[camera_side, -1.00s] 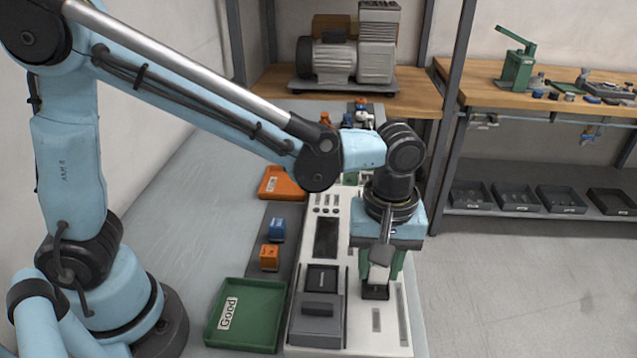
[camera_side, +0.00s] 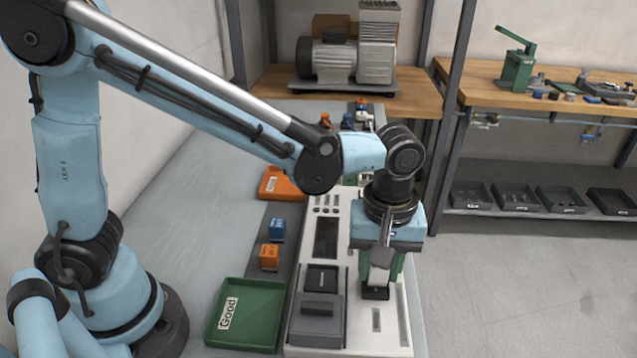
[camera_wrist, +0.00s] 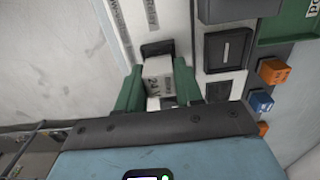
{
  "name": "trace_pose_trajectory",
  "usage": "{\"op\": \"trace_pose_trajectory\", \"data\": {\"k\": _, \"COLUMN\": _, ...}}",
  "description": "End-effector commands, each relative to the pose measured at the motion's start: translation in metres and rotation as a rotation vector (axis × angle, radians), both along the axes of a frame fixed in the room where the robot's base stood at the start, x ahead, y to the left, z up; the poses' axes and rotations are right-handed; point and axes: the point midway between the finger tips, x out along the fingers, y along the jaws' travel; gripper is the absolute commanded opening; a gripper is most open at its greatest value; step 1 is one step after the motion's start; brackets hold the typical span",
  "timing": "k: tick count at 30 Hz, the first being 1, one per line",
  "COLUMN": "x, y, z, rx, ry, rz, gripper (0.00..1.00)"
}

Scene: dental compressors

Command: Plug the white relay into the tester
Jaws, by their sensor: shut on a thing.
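The white relay (camera_side: 379,275) is held upright between the green fingers of my gripper (camera_side: 384,272). The relay's lower end is at the black socket (camera_side: 376,294) on the white tester (camera_side: 357,322); the socket (camera_wrist: 157,48) also shows just beyond the relay in the wrist view. I cannot tell how deep the relay sits in it. The fingers hide part of the relay's sides.
Left of the socket, the tester carries a dark grey block (camera_side: 316,322) and a black square part (camera_side: 321,279). A green "Good" tray (camera_side: 272,285), an orange tray (camera_side: 270,182), a blue relay (camera_side: 278,229) and an orange relay (camera_side: 269,257) lie further left.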

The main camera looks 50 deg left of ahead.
Motion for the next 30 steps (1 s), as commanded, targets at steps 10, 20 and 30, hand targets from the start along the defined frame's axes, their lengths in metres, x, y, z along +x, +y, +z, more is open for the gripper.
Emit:
{"op": "trace_pose_trajectory", "data": {"k": 10, "x": 0.0000, "y": 0.0000, "z": -0.0016, "rx": 0.000, "ry": 0.000, "rz": 0.000, "gripper": 0.06}}
{"op": "trace_pose_trajectory", "data": {"k": 20, "x": -0.0001, "y": 0.0001, "z": -0.0081, "rx": 0.000, "ry": 0.000, "rz": 0.000, "gripper": 0.06}}
{"op": "trace_pose_trajectory", "data": {"k": 30, "x": -0.0001, "y": 0.0002, "z": -0.0086, "rx": 0.000, "ry": 0.000, "rz": 0.000, "gripper": 0.06}}
